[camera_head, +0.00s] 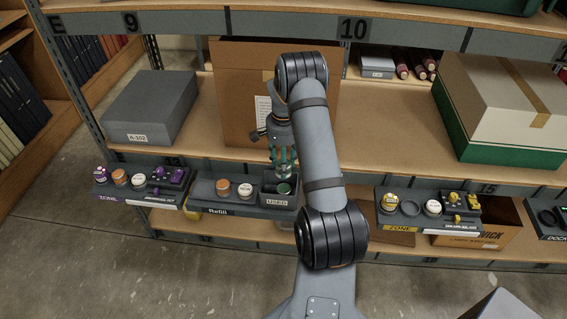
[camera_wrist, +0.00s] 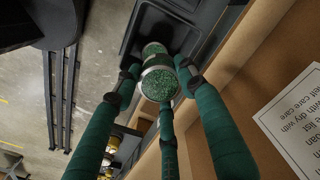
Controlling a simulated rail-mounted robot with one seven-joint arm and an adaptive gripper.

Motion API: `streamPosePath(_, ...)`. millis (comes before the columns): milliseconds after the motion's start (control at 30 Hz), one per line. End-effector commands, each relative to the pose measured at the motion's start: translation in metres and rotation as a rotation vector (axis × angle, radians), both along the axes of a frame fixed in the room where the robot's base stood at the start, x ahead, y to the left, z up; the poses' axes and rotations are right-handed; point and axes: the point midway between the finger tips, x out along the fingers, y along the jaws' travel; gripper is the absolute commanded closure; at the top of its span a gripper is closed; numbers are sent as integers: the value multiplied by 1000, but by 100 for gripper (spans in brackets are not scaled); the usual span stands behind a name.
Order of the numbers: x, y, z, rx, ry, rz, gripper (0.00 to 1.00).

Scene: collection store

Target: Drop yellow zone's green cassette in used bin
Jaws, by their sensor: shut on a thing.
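My gripper (camera_head: 283,165) is over the used bin (camera_head: 267,200), the dark walled compartment at the right end of the Refill tray (camera_head: 217,210). In the wrist view its green-sleeved fingers (camera_wrist: 160,92) are shut around the green cassette (camera_wrist: 160,82), a short cylinder with a speckled green end and metal rim. The bin's dark wall (camera_wrist: 133,30) shows beyond the cassette in the wrist view. I cannot tell whether the cassette touches the bin floor.
The yellow zone tray (camera_head: 398,236) stands to the right, with an empty round socket (camera_head: 410,208) between two cassettes. The purple zone tray (camera_head: 118,196) is at the left. A large cardboard box (camera_head: 235,100) stands close behind my gripper. A grey box (camera_head: 150,105) is farther left.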

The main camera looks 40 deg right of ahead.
Motion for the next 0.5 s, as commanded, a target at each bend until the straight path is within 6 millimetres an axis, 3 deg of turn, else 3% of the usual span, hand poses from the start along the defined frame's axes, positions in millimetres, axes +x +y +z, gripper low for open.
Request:
streamPosePath(367,0,0,0,0,0,-1,38)
streamPosePath(500,0,0,0,0,0,0,38)
